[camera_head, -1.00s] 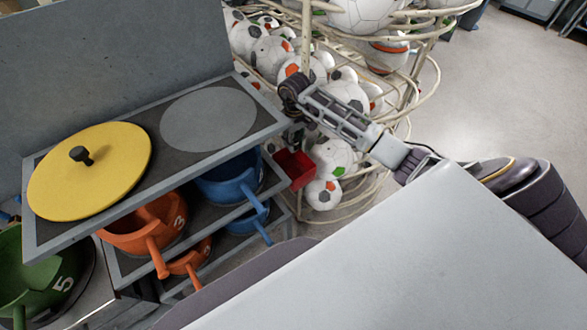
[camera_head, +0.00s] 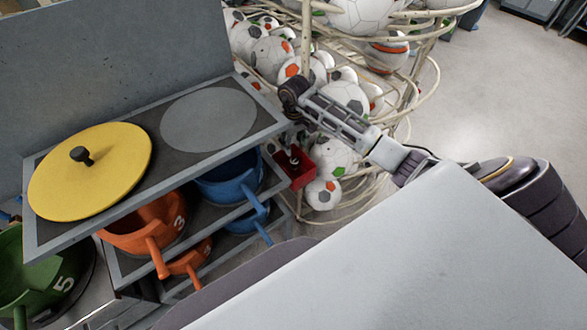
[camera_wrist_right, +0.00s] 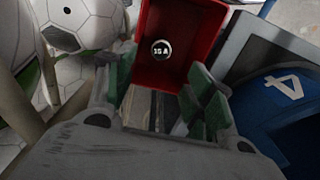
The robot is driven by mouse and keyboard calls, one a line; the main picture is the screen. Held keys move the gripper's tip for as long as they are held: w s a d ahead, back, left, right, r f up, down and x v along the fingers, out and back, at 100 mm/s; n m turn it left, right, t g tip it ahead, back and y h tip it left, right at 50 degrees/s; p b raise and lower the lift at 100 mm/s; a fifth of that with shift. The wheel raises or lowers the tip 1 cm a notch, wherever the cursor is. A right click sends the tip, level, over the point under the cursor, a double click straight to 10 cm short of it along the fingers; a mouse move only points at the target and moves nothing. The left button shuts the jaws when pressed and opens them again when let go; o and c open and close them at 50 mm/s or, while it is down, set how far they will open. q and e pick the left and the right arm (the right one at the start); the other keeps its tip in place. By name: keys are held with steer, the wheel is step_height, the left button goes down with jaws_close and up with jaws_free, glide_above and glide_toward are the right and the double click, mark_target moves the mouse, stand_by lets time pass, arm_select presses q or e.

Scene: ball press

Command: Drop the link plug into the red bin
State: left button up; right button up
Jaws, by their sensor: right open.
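The link plug (camera_wrist_right: 161,49) is a small round piece with a pale face marked "15A". In the right wrist view it shows against the inside of the red bin (camera_wrist_right: 150,22); I cannot tell whether it rests on the floor of the bin or is still above it. In the head view the red bin (camera_head: 300,177) is beside the right end of the shelf unit, with the plug (camera_head: 294,160) small within its outline. My right gripper (camera_wrist_right: 158,88) is open and empty, its green-padded fingers apart near the bin. My left gripper is out of view.
A wire rack (camera_head: 408,100) full of soccer balls stands close behind and right of the bin. The shelf unit (camera_head: 150,205) holds orange and blue pots and a yellow lid (camera_head: 95,185). A green pot (camera_head: 35,275) sits at lower left. Open floor (camera_head: 500,110) lies at right.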

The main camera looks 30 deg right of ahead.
step_height(320, 180, up, 8)
steer(key=shift+f, duration=0.25)
stand_by(0.5)
steer(key=shift+s, duration=0.2)
stand_by(0.8)
